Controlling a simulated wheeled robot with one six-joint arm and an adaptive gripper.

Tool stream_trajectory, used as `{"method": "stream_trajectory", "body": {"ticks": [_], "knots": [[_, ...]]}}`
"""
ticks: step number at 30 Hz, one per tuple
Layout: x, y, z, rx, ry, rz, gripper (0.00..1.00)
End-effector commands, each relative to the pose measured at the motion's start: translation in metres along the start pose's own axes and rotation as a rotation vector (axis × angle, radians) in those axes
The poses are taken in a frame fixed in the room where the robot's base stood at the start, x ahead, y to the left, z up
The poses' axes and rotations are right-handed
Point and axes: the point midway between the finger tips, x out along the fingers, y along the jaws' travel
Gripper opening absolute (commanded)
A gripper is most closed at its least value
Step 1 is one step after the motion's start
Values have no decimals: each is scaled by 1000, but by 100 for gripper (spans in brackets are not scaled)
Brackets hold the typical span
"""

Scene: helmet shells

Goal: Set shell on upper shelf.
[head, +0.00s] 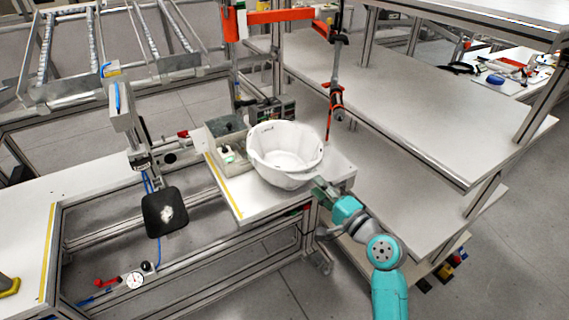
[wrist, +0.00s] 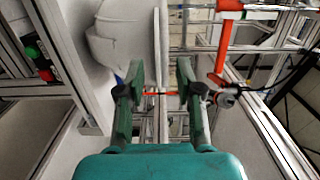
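A white helmet shell (head: 285,150) sits like a bowl, open side up, on the small white work table in the head view. In the wrist view part of the shell (wrist: 115,35) shows at the upper left, beyond the left finger. My gripper (head: 322,187) is at the shell's lower right side, close to its rim; I cannot tell whether it touches. In the wrist view my gripper (wrist: 160,82) has its fingers apart, with background visible between them. The rack at the right has a broad upper shelf (head: 415,95) with bare space and a lower shelf (head: 400,185) under it.
Another board (head: 490,12) crosses the top right above the broad shelf. A grey control box (head: 228,150) stands left of the shell on the table. An orange-red arm with a hanging tool (head: 336,97) is behind the shell. A black pad (head: 166,212) is at the left.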

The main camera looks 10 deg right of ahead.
Motion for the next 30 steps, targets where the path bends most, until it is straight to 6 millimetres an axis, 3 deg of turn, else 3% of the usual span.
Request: {"method": "stream_trajectory", "body": {"ticks": [9, 19, 23, 30], "knots": [[42, 3, -1, -1, -2, 0, 35], [47, 3, -2, -1, 0, 0, 35], [47, 3, -1, -1, 0, 0, 3], [47, 3, -1, -1, 0, 1, 0]]}}
